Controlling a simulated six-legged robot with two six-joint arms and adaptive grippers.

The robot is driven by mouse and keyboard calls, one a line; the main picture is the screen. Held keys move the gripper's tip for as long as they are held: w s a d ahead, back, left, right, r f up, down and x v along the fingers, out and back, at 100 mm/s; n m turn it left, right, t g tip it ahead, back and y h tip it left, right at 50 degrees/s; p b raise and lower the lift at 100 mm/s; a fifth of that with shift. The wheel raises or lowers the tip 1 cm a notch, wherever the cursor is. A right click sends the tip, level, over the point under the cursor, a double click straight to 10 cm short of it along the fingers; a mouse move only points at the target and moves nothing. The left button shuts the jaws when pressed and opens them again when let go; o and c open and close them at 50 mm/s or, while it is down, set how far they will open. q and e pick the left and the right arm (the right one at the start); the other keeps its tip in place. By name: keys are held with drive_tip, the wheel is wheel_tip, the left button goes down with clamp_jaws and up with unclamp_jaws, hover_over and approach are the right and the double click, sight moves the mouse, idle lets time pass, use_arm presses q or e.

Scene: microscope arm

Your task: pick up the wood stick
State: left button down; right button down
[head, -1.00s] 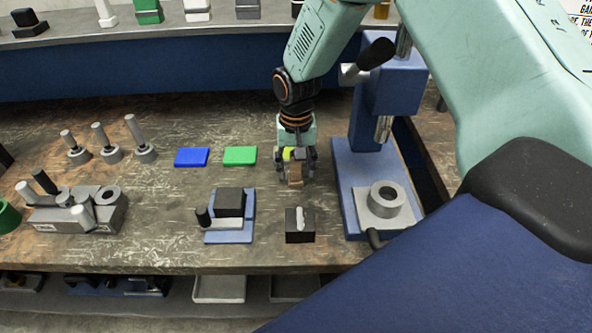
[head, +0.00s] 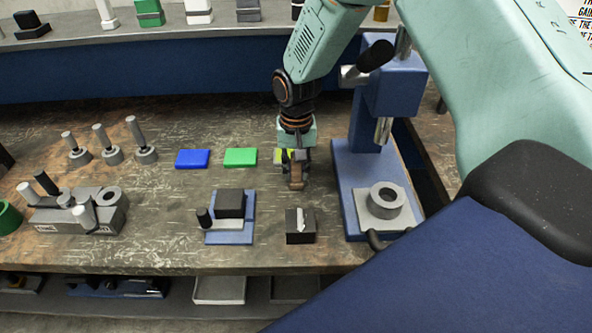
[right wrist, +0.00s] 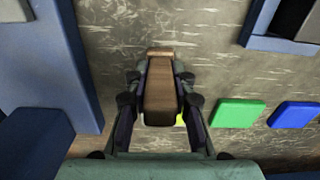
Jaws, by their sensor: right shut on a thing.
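The wood stick (head: 296,181) is a short brown piece low between the fingers of my right gripper (head: 294,172) in the head view. In the right wrist view the wood stick (right wrist: 161,92) lies lengthwise between the two dark fingers of the right gripper (right wrist: 160,100), which is shut on it. I cannot tell whether the stick still touches the table. A bit of yellow-green (right wrist: 180,120) shows beside the stick, partly hidden. My left gripper is not in view.
A blue microscope-like stand (head: 350,190) is close to the right of the gripper. Green (head: 240,157) and blue (head: 192,158) tiles lie to the left. A black block (head: 300,234) and a blue-based fixture (head: 229,237) are nearer the front edge. Bare table surrounds the tiles.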

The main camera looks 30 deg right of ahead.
wheel_tip(320, 180, up, 10)
drive_tip(key=shift+w+p, duration=0.1)
drive_tip(key=shift+p, duration=0.2)
idle(0.5)
idle(1.4)
